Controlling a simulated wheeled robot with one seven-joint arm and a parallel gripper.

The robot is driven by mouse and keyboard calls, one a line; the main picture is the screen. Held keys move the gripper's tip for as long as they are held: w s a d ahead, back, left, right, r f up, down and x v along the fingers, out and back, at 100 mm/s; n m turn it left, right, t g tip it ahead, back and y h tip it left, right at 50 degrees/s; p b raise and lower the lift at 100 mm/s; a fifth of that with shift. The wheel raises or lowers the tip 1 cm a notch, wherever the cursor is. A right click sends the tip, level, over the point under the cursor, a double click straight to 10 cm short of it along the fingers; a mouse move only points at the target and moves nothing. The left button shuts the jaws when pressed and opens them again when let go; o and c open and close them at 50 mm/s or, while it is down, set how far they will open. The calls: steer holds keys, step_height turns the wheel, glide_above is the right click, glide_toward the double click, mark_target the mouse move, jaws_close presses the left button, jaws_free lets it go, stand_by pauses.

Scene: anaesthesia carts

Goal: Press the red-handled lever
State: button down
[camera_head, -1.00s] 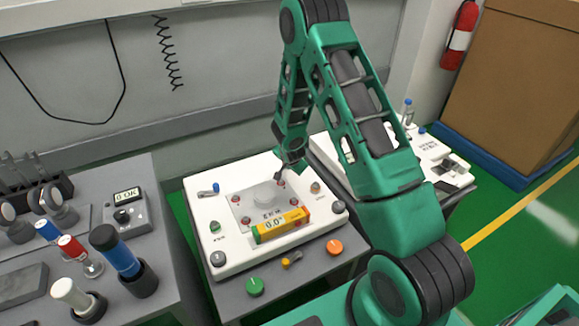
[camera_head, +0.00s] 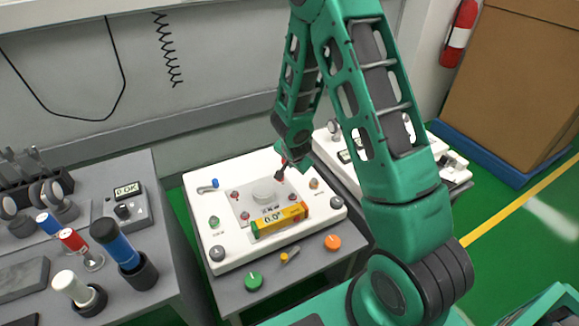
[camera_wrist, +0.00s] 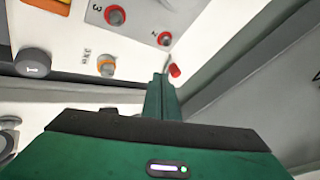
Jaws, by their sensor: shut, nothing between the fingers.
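A red handle tip (camera_wrist: 175,70), which looks like the lever's, shows at the panel's edge in the wrist view, just right of my gripper's tip. In the head view a small red part (camera_head: 284,161) shows beside my gripper, at the panel's far edge; most of the lever is hidden. My gripper (camera_head: 281,172) is shut and empty, pointing down over the panel's far right part. In the wrist view its green fingers (camera_wrist: 161,96) are together, close to the red tip. I cannot tell whether they touch.
The white panel (camera_head: 230,255) carries a yellow display box (camera_head: 279,221), several red buttons, and a blue-handled lever (camera_head: 208,186). A green knob (camera_head: 253,281), a yellow-handled part (camera_head: 289,257) and an orange knob (camera_head: 332,242) sit in front. Another white panel stands right, behind my arm.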

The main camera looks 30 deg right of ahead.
steer(key=shift+s+a+r, duration=0.2)
steer(key=shift+s+r, duration=0.2)
steer(key=shift+r, duration=0.15)
steer(key=s+d+r+n+g, duration=0.1)
steer(key=s+d+r+g, duration=0.1)
steer(key=s+d+r, duration=0.45)
steer(key=s+d+r+n+g, duration=0.2)
steer(key=s+d+r, duration=0.1)
steer(key=s+r, duration=0.65)
steer(key=s+a+r+n+g+y, duration=0.1)
steer(key=s+r, duration=0.3)
steer(key=s, duration=0.7)
steer(key=s+a+r+n+g+y, duration=0.1)
steer(key=s+r, duration=0.3)
steer(key=s, duration=0.8)
steer(key=shift+a+r+n+g+y, duration=0.25)
steer(key=shift+a+n+g+y, duration=0.25)
steer(key=shift+n, duration=0.3)
